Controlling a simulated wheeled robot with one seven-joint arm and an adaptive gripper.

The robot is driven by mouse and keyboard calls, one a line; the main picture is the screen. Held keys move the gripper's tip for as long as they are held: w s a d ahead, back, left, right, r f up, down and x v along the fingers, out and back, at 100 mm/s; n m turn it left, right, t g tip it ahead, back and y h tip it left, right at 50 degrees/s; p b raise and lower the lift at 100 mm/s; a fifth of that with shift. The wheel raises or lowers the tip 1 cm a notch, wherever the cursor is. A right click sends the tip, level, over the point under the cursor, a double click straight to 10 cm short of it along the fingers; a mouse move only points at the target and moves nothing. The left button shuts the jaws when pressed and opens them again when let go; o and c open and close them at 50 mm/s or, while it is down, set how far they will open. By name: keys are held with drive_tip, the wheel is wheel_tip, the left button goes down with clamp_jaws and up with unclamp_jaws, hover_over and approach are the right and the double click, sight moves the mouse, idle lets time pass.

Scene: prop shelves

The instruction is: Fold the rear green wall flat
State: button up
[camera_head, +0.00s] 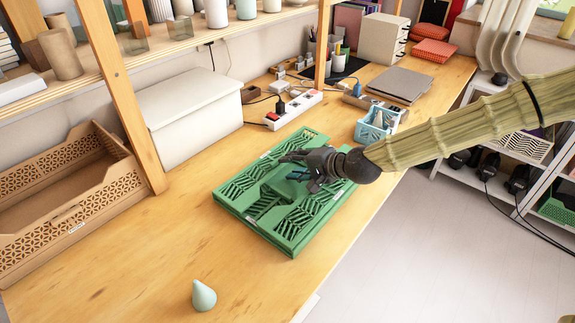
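A green folding crate (292,242) lies low and almost flat on the wooden table. Slotted green panels lie over its base, at the near left and near right and toward the back. The rear panel (301,143) looks lowered, close to level with the others; whether it lies fully flat I cannot tell. My gripper (288,166) is over the middle to right part of the crate, reaching in from the right. Its dark fingers point left, close above or touching the green panels. It hides part of the crate's right side. The finger gap is too small to read.
A pale pear-shaped object (203,296) stands near the table's front. A brown crate (60,225) and white box (195,125) are at left. A power strip (293,109) and a light-blue basket (376,125) stand behind the crate.

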drive_tip(key=shift+v, duration=2.45)
drive_tip(key=shift+a+r, duration=0.1)
drive_tip(key=shift+r, duration=0.05)
